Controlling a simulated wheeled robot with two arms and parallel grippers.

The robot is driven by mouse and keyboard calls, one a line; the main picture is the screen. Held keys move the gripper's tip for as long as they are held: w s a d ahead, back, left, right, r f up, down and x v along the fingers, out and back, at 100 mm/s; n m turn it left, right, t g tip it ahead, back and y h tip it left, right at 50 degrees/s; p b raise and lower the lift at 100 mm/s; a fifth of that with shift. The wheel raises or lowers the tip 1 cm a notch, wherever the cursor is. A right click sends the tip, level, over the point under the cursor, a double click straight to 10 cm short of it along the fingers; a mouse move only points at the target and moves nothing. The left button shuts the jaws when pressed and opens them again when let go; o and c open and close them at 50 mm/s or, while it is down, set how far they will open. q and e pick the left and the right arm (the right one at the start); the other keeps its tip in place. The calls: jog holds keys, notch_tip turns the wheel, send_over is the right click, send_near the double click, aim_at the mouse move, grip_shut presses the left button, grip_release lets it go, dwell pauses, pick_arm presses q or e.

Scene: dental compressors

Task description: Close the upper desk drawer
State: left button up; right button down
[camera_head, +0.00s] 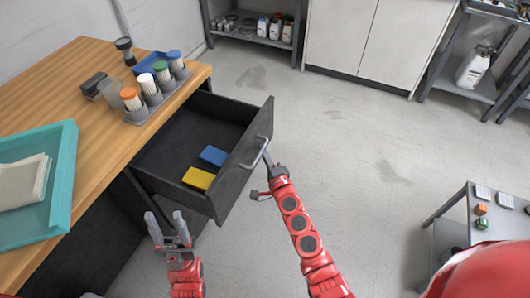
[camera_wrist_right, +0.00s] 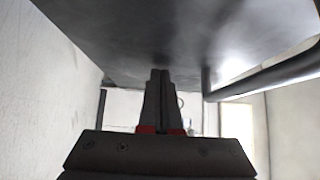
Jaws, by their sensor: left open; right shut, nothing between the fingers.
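The upper desk drawer (camera_head: 165,150) is black and stands pulled out from the wooden desk (camera_head: 95,85). A blue block (camera_head: 213,156) and a yellow block (camera_head: 198,178) lie inside it. Its front carries a grey bar handle (camera_head: 256,152). My right gripper (camera_head: 267,158) is at the drawer front beside the handle; in the right wrist view its fingers (camera_wrist_right: 158,72) are together and empty, close to the dark front panel (camera_wrist_right: 180,35), with the handle bar (camera_wrist_right: 265,78) to their right. Contact cannot be told. My left gripper (camera_head: 167,222) is open and empty, left of the drawer's near front corner.
On the desk are a teal tray (camera_head: 62,185) with folded cloth and a grey rack (camera_head: 157,97) of capped containers. A small side table (camera_head: 455,215) stands at the right. Cabinets and shelves line the back. The floor right of the drawer is clear.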

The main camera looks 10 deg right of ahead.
jog(key=w+a+b, duration=0.1)
jog(key=a, duration=0.2)
jog(key=w+a+b, duration=0.1)
jog(key=w+a, duration=0.1)
jog(key=a, duration=0.1)
jog(key=w+a+b, duration=0.1)
jog(key=w+a, duration=0.1)
jog(key=a, duration=0.1)
jog(key=shift+w+a+f, duration=0.15)
jog(key=shift+w+a, duration=0.05)
jog(key=b, duration=0.8)
send_over(201, 142)
jog(key=shift+w+a+b, duration=0.15)
jog(key=shift+a+b, duration=0.05)
jog(key=shift+b, duration=0.1)
jog(key=shift+w+a, duration=0.1)
jog(key=shift+a, duration=0.15)
jog(key=shift+a+r, duration=0.15)
jog(key=shift+r, duration=0.15)
jog(key=shift+r, duration=0.1)
